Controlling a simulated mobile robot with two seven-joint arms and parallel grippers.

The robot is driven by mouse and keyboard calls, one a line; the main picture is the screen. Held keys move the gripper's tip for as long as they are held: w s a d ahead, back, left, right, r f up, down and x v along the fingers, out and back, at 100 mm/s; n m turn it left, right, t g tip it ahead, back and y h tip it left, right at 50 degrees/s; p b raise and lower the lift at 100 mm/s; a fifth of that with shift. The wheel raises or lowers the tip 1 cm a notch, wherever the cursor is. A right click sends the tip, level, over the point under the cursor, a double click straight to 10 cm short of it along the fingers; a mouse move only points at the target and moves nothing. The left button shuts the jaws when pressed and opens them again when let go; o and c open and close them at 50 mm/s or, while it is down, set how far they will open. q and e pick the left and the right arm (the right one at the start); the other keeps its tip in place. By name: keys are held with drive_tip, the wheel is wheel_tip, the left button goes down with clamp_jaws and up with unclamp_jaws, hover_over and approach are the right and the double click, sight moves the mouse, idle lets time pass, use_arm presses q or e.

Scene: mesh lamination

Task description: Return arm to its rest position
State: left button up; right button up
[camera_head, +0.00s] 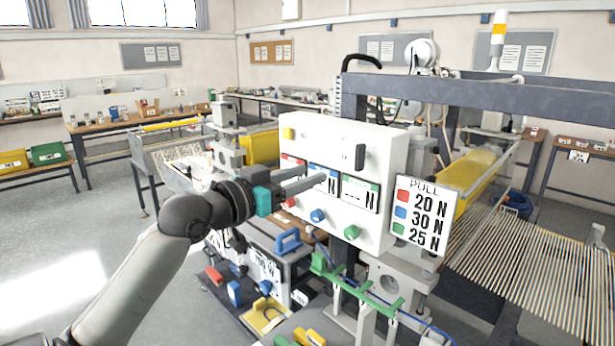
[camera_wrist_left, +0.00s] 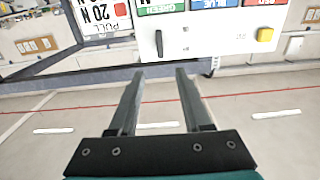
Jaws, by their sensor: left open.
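My left gripper (camera_head: 306,182) is in front of the white control panel (camera_head: 375,226) in the head view, with its arm coming in from the lower left. Its two fingers are apart with nothing between them; the left wrist view also shows the open fingers (camera_wrist_left: 156,100). The panel appears upside down at the top of the left wrist view (camera_wrist_left: 222,42). It carries a black handle (camera_head: 360,157), a yellow knob (camera_head: 289,133), a blue knob (camera_head: 318,215) and a green knob (camera_head: 352,232). My right gripper is not in view.
A sign reading PULL (camera_head: 420,217) hangs right of the panel. A machine frame (camera_head: 480,95) with many strands (camera_head: 535,270) fills the right side. Below the gripper are a blue handle (camera_head: 288,240) and a lower box with colored blocks. Open floor (camera_head: 60,235) lies at left.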

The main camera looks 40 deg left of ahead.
use_arm(q)
drive_tip(key=s+d+f+g, duration=0.2)
drive_tip(key=d+f+g, duration=0.1)
drive_tip(key=f, duration=0.5)
drive_tip(key=s+d+f+g, duration=0.2)
drive_tip(key=d+f, duration=0.2)
drive_tip(key=f, duration=0.4)
drive_tip(key=s+d+f+g, duration=0.2)
drive_tip(key=d+f+g, duration=0.1)
drive_tip(key=f, duration=0.5)
drive_tip(key=s+d+f+m+g+y, duration=0.1)
drive_tip(key=s+d+f+g, duration=0.2)
drive_tip(key=s+d+f, duration=0.4)
drive_tip(key=s+d+f+g, duration=0.4)
drive_tip(key=s+d+f, duration=0.15)
drive_tip(key=s, duration=0.45)
wheel_tip(320, 180, down, 31)
drive_tip(key=s+a+b, duration=0.1)
drive_tip(key=s+b, duration=0.1)
drive_tip(key=b, duration=0.7)
drive_tip(key=s+a+f+g+b, duration=0.1)
drive_tip(key=s+f+b, duration=0.2)
drive_tip(key=s+f, duration=0.4)
drive_tip(key=s+a+f+g+b, duration=0.1)
drive_tip(key=s+f+b, duration=0.2)
drive_tip(key=s+f, duration=0.4)
wheel_tip(320, 180, down, 5)
drive_tip(key=shift+s+a+f, duration=0.15)
drive_tip(key=shift+s+a, duration=0.25)
